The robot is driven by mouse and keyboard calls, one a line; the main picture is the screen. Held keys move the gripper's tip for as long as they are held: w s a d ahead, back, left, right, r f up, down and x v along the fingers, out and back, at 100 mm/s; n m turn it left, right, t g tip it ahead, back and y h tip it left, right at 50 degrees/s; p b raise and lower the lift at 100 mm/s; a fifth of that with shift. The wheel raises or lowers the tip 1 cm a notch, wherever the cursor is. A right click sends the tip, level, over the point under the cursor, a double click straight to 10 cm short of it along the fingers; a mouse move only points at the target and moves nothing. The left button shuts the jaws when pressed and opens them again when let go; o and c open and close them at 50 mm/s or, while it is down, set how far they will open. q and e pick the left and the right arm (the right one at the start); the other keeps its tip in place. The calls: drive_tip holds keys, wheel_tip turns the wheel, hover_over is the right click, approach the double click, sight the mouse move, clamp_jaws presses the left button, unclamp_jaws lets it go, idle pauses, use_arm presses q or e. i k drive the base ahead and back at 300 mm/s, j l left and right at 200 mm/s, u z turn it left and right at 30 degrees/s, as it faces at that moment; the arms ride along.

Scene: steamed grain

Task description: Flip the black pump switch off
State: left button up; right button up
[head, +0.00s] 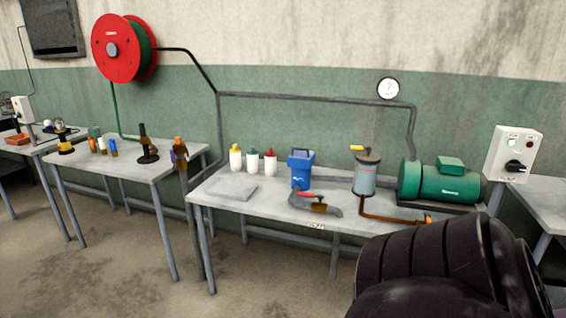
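The black pump switch (515,167) is a dark knob on the front of a pale control box (497,158) at the right of the head view. The exact position the knob is turned to is too small to tell. The green pump (438,186) lies on the table just left of the box. Neither gripper shows. A large dark ribbed arm part of mine fills the bottom right and hides the table's front right corner.
The pump table (262,211) also bears a grey-blue cylinder (365,182), a blue device (300,158) and several white bottles (253,162). Another table (120,164) with small items stands left. A red hose reel (112,70) and gauge (388,88) are on the wall. Floor at front left is clear.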

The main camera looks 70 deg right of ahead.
sight(512, 165)
drive_tip(key=z, duration=1.95)
